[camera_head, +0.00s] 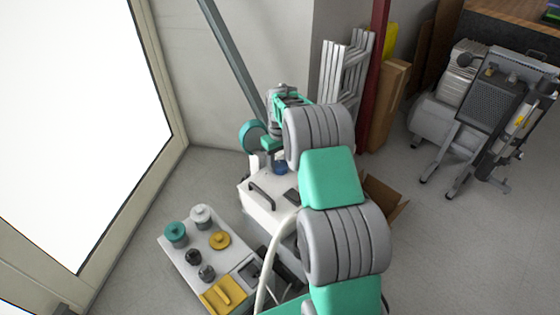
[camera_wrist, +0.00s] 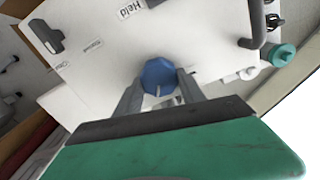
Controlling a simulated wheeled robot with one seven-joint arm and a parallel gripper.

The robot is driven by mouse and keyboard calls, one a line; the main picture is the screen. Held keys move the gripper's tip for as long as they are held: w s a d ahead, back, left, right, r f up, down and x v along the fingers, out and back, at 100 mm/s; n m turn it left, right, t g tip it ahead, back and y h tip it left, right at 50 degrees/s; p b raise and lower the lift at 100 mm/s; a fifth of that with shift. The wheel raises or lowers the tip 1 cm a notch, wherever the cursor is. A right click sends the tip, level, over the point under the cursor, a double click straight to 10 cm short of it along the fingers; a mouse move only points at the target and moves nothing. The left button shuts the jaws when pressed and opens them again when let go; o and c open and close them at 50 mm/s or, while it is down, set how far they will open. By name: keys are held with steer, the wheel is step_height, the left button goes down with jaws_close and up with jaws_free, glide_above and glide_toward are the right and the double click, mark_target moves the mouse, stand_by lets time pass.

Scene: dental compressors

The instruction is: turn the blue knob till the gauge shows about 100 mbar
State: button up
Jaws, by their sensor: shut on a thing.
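The blue knob (camera_wrist: 159,76) sits on the white top panel of a unit (camera_wrist: 105,50) in the wrist view. My gripper (camera_wrist: 158,84) reaches it from below in that view, with one grey finger on each side, shut on the knob. A pale mark shows on the knob's near side. In the head view the blue knob (camera_head: 281,167) shows just under my gripper (camera_head: 275,158), on the white unit (camera_head: 258,198). A round teal-rimmed part (camera_head: 252,135) stands behind the unit, its face not readable. No gauge reading can be made out.
A grey panel with several knobs (camera_head: 186,258) lies to the left of the unit. A cardboard box (camera_head: 385,200) is at its right. A ladder (camera_head: 345,70) leans at the back wall. A compressor (camera_head: 440,110) stands at the right, with open floor before it.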

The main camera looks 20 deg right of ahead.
mark_target(279, 163)
steer(key=shift+n, duration=0.9)
steer(key=o, duration=1.4)
step_height(279, 163, up, 8)
steer(key=shift+f+p, duration=0.1)
steer(key=shift+p, duration=0.9)
